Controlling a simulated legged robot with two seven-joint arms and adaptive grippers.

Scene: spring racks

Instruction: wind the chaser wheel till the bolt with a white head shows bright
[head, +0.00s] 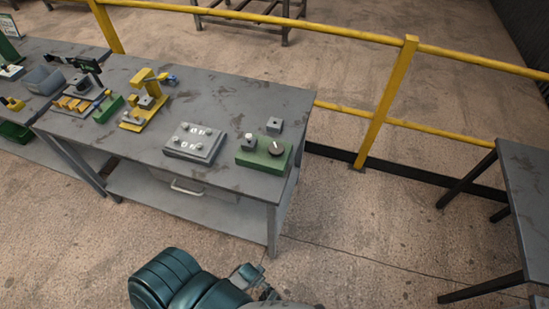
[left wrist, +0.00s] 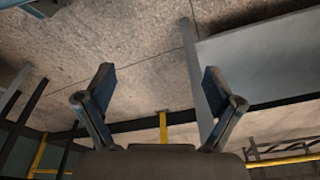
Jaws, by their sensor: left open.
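A green block (head: 257,158) sits near the right end of the grey workbench. My left gripper (head: 255,278) is over the floor in front of the bench, well apart from the block. In the left wrist view the left gripper (left wrist: 157,78) has its fingers spread with nothing between them. My right gripper is not visible.
Left of the green block lies a grey plate (head: 195,142) with several small fittings. A yellow fixture (head: 145,100) and other fixtures stand farther left. A small grey block (head: 274,125) stands behind the wheel. A yellow railing (head: 385,100) runs behind; a dark table (head: 530,190) stands right.

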